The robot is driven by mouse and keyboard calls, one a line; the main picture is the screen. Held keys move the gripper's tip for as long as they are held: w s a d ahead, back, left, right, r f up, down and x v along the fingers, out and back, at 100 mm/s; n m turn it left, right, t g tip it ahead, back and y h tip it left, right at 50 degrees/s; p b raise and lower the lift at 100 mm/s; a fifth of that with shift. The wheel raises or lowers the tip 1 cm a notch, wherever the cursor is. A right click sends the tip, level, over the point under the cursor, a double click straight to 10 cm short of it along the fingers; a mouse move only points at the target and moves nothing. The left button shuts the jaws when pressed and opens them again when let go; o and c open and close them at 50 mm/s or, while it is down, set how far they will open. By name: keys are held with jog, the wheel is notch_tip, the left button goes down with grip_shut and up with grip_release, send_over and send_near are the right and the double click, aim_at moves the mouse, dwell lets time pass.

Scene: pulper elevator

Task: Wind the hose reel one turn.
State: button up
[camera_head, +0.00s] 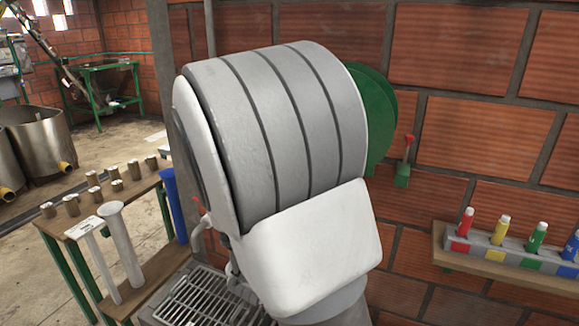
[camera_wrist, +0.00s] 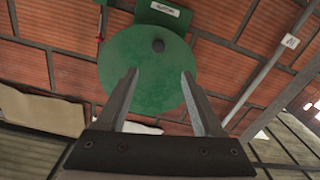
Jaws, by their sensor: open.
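I cannot tell the distance left to the disc. In the head view only the right edge of the green reel (camera_head: 384,115) shows; my arm hides the rest, and my gripper is out of sight there.
A wall shelf (camera_head: 500,268) holds several coloured bottles. At left a wooden table (camera_head: 75,235) carries metal cups and white tubes. A pipe (camera_wrist: 270,62) runs along the wall.

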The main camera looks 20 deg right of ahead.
jog(key=p+x, duration=0.1)
jog(key=x, duration=0.7)
jog(key=p+x, duration=0.1)
jog(key=x, duration=0.8)
jog(key=shift+d+r, duration=0.2)
jog(key=shift+d, duration=0.05)
grip_shut()
dwell(0.7)
